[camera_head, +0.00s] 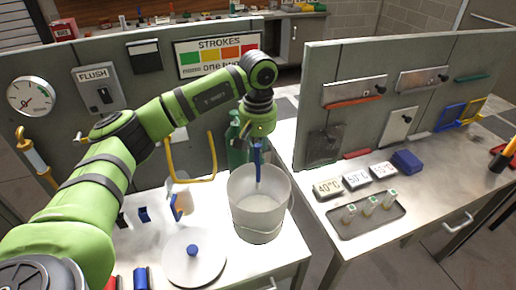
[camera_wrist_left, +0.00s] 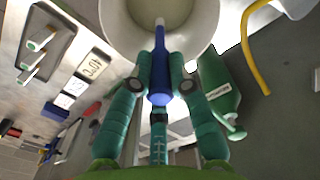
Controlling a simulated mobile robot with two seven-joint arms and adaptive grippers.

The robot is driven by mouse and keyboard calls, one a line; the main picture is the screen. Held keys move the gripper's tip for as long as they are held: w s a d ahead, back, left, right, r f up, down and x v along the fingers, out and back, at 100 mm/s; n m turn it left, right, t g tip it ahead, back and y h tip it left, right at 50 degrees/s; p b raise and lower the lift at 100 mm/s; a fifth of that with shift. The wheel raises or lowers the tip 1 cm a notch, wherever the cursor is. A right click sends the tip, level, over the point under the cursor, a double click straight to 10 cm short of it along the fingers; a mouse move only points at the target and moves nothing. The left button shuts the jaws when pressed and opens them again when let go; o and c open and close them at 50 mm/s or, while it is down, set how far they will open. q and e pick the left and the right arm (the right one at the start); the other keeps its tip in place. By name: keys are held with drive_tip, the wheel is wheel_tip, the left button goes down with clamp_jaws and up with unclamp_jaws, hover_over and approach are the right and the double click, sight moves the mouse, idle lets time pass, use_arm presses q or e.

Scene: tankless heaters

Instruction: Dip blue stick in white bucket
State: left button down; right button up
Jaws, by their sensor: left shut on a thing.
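The white bucket (camera_head: 262,218) stands on the left metal table, its open top facing up. My left gripper (camera_head: 257,146) is above the bucket's far side, pointing down, shut on the blue stick (camera_head: 257,168). The stick is about upright, and its lower end overlaps the bucket's opening; how deep it reaches I cannot tell. In the left wrist view the blue stick (camera_wrist_left: 160,82) is between the teal fingers (camera_wrist_left: 160,75), its pale tip pointing into the bucket (camera_wrist_left: 205,15). My right gripper is not in view.
A white lid (camera_head: 195,262) with a blue knob lies left of the bucket. A green bottle (camera_head: 236,150) stands close behind it, and a yellow bent bar (camera_head: 198,179) is on the left panel. The right table holds a tray (camera_head: 367,224) with several vials.

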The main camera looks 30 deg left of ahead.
sight(258, 163)
use_arm(q)
wheel_tip(258, 163, down, 2)
drive_tip(key=shift+f+b, duration=0.15)
drive_tip(key=shift+b, duration=0.45)
drive_tip(key=shift+f+b, duration=0.35)
drive_tip(key=shift+f, duration=0.05)
wheel_tip(258, 163, down, 3)
drive_tip(key=shift+r+b, duration=0.2)
drive_tip(key=shift+b, duration=0.7)
drive_tip(key=shift+f+b, duration=0.8)
drive_tip(key=shift+f, duration=0.25)
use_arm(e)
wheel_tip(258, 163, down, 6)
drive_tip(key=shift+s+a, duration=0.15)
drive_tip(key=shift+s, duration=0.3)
use_arm(q)
drive_tip(key=shift+r, duration=0.1)
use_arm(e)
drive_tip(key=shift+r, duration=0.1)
use_arm(q)
wheel_tip(258, 163, up, 14)
drive_tip(key=p, duration=0.9)
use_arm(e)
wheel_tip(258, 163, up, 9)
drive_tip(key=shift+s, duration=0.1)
